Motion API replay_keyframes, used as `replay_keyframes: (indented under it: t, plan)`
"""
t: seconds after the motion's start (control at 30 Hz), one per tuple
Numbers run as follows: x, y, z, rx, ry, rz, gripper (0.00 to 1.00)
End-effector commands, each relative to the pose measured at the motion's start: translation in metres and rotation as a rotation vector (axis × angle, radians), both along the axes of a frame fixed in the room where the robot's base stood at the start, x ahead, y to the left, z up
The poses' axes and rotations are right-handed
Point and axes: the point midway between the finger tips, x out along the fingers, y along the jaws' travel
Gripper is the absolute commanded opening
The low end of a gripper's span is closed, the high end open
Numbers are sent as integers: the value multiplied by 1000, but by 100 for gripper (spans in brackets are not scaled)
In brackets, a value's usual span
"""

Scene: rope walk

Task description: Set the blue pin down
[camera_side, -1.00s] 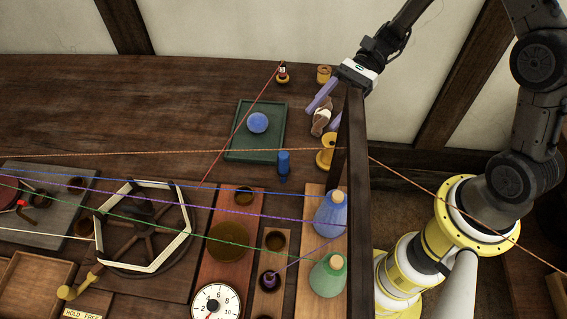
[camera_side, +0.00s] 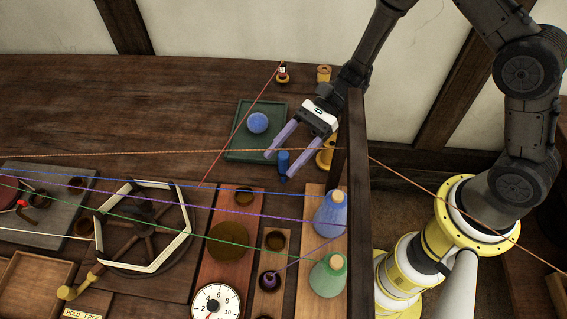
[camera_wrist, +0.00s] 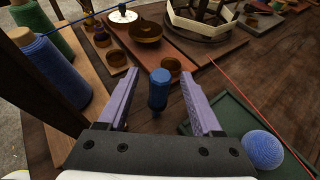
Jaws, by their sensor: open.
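The blue pin (camera_side: 283,164) stands upright on the dark wooden table, just right of the green tray. My gripper (camera_side: 279,166) is open, and its two lilac fingers reach down and left near the pin. In the wrist view the blue pin (camera_wrist: 159,88) shows between the open fingers of my gripper (camera_wrist: 160,92), a little ahead of the palm, with a gap on each side. No contact with the pin is visible.
The green tray (camera_side: 233,153) holds a blue ball (camera_side: 258,122). Coloured strings cross the table, an orange one (camera_side: 130,153) passing near my gripper. A dark post (camera_side: 357,220) stands to the right. Blue (camera_side: 331,215) and green (camera_side: 327,277) cones stand at front right.

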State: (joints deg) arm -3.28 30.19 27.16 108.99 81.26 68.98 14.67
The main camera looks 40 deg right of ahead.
Motion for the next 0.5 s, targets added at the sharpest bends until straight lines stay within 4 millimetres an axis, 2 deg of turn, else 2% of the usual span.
replay_keyframes:
  t: [0.1,0.33,0.5]
  plan:
    - [-1,7,-3,-1,0,1,67]
    - [-1,7,-3,-1,-1,-1,65]
    - [-1,7,-3,-1,-1,-1,34]
